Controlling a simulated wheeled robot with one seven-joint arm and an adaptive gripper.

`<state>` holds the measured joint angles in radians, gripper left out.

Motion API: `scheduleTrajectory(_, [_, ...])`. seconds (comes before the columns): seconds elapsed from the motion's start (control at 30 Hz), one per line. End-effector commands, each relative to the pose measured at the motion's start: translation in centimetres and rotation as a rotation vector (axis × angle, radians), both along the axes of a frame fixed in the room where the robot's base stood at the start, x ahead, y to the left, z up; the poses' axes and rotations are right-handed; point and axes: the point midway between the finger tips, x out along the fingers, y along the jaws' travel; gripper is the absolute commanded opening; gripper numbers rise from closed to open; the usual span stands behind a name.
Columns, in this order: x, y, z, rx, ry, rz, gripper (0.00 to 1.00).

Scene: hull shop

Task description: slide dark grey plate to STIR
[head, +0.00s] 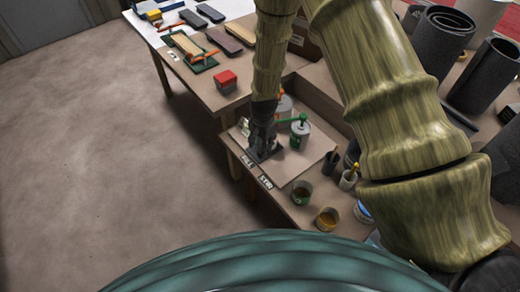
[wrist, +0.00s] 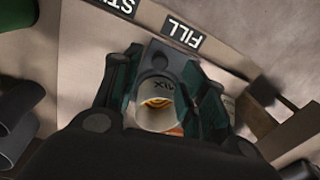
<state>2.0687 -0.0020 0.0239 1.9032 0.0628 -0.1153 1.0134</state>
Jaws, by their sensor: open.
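The dark grey plate (head: 272,154) lies on the raised board beside the FILL label (head: 247,162). In the wrist view its bare end (wrist: 160,55), with a round dark hole, points to the FILL label (wrist: 182,31). A pale cup (wrist: 158,120) marked MIX, with something orange-yellow inside, appears over the plate between my fingers. My gripper (head: 261,143) is open and low over the plate, one finger on each side of the cup. Contact is hidden. The STIR label (head: 265,182) lies along the same board edge, nearer the head camera; it is cut off in the wrist view (wrist: 120,5).
A can with a green handle (head: 299,133) stands right of my gripper. The board (head: 296,166) is clear near STIR. A red-topped block (head: 226,81) sits on the table behind.

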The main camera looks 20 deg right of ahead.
Motion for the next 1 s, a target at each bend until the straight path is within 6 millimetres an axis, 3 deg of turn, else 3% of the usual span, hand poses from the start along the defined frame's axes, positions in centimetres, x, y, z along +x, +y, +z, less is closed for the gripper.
scheduleTrajectory(0.33, [0.2,0.1,-3.3,0.000,0.000,0.000,0.42])
scheduleTrajectory(0.8, [0.2,0.1,-4.2,0.000,0.000,0.000,0.42])
scheduleTrajectory(0.83, [0.2,0.1,-4.2,0.000,0.000,0.000,0.41])
scheduleTrajectory(1.0, [0.2,0.1,-4.2,0.000,0.000,0.000,0.10])
